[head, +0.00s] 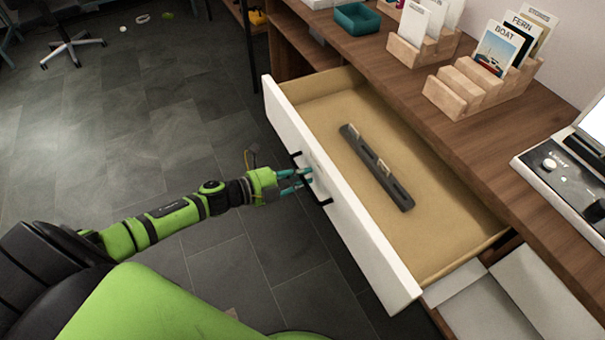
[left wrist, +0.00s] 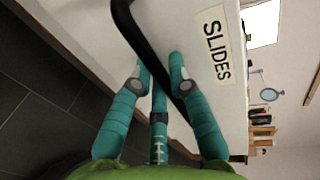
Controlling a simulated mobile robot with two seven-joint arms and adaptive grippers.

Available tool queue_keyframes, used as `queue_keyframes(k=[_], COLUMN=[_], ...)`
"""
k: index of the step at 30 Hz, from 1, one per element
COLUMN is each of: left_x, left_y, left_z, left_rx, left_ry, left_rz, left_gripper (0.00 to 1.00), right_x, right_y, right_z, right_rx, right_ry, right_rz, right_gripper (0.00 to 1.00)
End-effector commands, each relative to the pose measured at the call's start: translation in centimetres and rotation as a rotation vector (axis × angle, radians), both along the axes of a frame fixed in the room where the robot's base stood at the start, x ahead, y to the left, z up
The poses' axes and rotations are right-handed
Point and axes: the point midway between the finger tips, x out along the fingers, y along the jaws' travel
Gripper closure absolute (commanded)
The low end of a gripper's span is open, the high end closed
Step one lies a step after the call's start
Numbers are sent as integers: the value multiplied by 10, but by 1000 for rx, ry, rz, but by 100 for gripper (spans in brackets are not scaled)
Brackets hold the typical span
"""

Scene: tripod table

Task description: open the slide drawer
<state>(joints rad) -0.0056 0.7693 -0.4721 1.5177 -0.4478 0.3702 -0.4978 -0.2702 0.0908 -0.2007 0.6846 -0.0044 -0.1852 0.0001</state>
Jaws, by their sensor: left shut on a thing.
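The slide drawer (head: 341,193) has a white front and a tan inside, and it stands well out from the wooden desk. A dark grey slotted strip (head: 378,168) with a few small slides lies in it. My left gripper (head: 304,179), with teal fingers, is shut on the black handle (head: 322,196) on the drawer's front. In the left wrist view the fingers close around the black handle bar (left wrist: 150,50), beside a label (left wrist: 215,47) reading "SLIDES". My right gripper is not in view.
The desk top (head: 440,130) carries wooden card holders (head: 468,92), a teal tray (head: 357,19) and a grey device (head: 565,180) at the right. The tiled floor (head: 130,130) left of the drawer is clear; a chair base (head: 72,45) stands far left.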

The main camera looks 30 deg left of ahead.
Motion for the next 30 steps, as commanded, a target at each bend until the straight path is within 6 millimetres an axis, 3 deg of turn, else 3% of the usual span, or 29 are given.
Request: queue_keyframes(k=[7,8,20,30], left_x=[0,0,-2,-45], left_y=[0,0,2,34], left_z=[0,0,0,9], left_rx=[0,0,1,3], left_ry=[0,0,1,5], left_rz=[0,0,0,-1], left_gripper=[100,70,70,70], right_x=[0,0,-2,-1], right_y=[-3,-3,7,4], right_z=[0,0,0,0], right_rx=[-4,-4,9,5], right_ry=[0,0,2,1], right_rz=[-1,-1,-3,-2], right_gripper=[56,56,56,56])
